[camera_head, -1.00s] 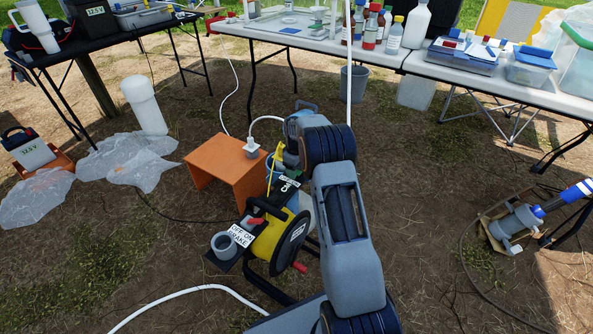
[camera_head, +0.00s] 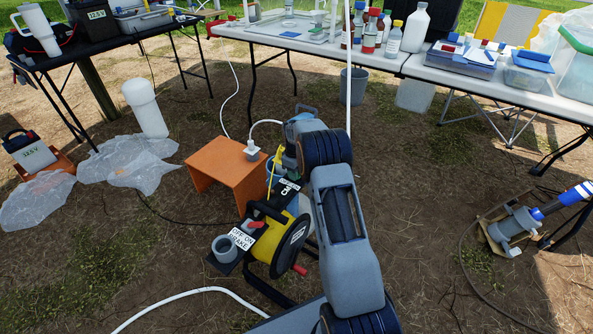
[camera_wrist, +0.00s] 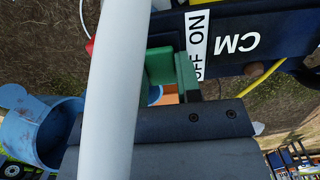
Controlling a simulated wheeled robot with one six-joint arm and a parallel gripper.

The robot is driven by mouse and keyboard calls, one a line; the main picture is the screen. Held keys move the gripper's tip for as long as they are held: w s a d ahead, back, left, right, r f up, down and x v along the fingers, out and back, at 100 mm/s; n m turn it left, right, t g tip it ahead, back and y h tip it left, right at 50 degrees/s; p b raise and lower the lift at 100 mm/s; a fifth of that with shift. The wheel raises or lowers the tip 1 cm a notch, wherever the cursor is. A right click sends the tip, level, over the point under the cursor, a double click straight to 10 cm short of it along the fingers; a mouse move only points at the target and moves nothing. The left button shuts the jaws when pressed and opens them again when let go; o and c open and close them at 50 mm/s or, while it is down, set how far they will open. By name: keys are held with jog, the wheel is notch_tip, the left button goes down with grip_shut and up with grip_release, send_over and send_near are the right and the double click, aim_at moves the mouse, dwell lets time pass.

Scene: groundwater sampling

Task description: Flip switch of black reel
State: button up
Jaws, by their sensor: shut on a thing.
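The reel (camera_head: 270,243) has a yellow drum and black side and stands in front of me. A white OFF ON BRAKE label (camera_head: 241,239) is on its left. Behind it is a dark panel with CM lettering (camera_head: 287,190). In the wrist view a dark panel (camera_wrist: 262,22) bears CM and an OFF ON label (camera_wrist: 197,45). My gripper (camera_wrist: 174,68), with green fingers, is shut right beside that label, on what appears to be the switch. The switch itself is mostly hidden.
An orange stand (camera_head: 228,172) is left of the reel. A white pipe (camera_wrist: 112,90) crosses the wrist view close up, with a blue round part (camera_wrist: 40,125) at left. Tables (camera_head: 310,52) stand behind. A pump (camera_head: 520,224) lies at right.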

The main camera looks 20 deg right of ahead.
jog(key=shift+w+a+r+g+h+p, duration=0.1)
jog(key=shift+w+r+g+h+p, duration=0.15)
jog(key=shift+g+p, duration=0.5)
jog(key=shift+f, duration=0.2)
jog(key=o, duration=0.9)
jog(key=r+p, duration=0.1)
jog(key=r, duration=0.3)
jog(key=w+a+r+p, duration=0.1)
jog(key=r+p, duration=0.1)
jog(key=r, duration=0.3)
jog(key=w+r+p, duration=0.1)
jog(key=r, duration=0.3)
jog(key=shift+w+a+r+p, duration=0.1)
jog(key=shift+a+r+p, duration=0.15)
jog(key=shift+p, duration=0.1)
